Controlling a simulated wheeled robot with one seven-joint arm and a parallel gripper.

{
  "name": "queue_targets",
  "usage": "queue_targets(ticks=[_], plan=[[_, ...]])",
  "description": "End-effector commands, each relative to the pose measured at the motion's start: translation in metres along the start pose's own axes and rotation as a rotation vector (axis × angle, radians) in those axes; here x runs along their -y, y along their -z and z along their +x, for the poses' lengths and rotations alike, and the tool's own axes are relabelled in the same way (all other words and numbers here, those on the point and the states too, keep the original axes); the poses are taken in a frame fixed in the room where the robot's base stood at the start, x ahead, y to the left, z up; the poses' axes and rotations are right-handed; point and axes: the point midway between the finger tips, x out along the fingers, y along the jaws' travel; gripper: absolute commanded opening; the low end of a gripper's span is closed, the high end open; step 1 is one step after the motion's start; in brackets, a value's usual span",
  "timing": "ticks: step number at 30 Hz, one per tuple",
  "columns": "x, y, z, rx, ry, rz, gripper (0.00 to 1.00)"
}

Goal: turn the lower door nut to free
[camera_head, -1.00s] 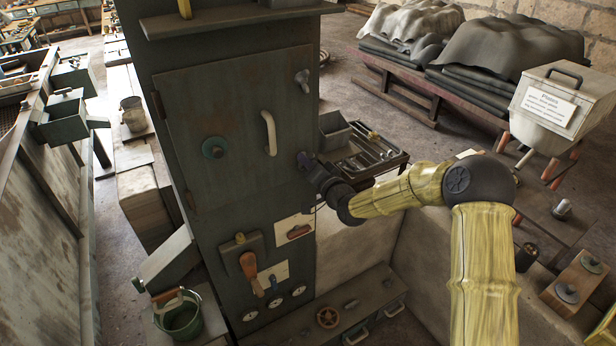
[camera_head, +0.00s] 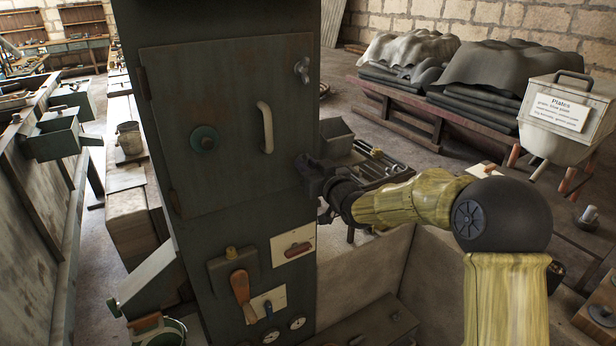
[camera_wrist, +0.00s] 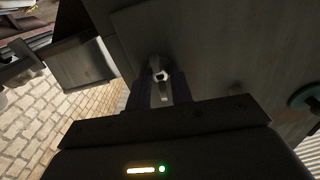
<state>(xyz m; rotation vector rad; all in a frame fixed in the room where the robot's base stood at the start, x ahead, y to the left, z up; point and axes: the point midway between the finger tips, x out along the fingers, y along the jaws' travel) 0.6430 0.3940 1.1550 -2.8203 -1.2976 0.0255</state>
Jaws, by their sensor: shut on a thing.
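The grey-green cabinet door (camera_head: 225,85) is closed, with a pale handle (camera_head: 266,127) at its middle right. The upper door nut (camera_head: 302,68), a small metal wing shape, sits at the door's upper right edge. My gripper (camera_head: 306,166) is at the door's lower right edge and hides the lower nut in the head view. In the wrist view, the lower door nut (camera_wrist: 159,72) shows as a bright metal piece between the two dark fingers of my gripper (camera_wrist: 157,82). The fingers are shut on it.
A round green knob (camera_head: 204,138) sits on the door's left half. Below are an orange-handled lever (camera_head: 240,290) and gauges. A tray of tools (camera_head: 378,160) and an open grey box (camera_head: 336,137) stand just behind my gripper.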

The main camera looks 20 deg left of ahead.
Motion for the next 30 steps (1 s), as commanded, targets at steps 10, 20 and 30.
queue_targets(ticks=[10, 20, 30], plan=[[0.0004, -0.0012, 0.0000, 0.003, 0.001, -0.058, 0.00], [0.0004, -0.0009, 0.0000, 0.003, 0.001, -0.057, 0.34], [0.0002, -0.0002, -0.0004, 0.001, 0.001, -0.056, 0.43]])
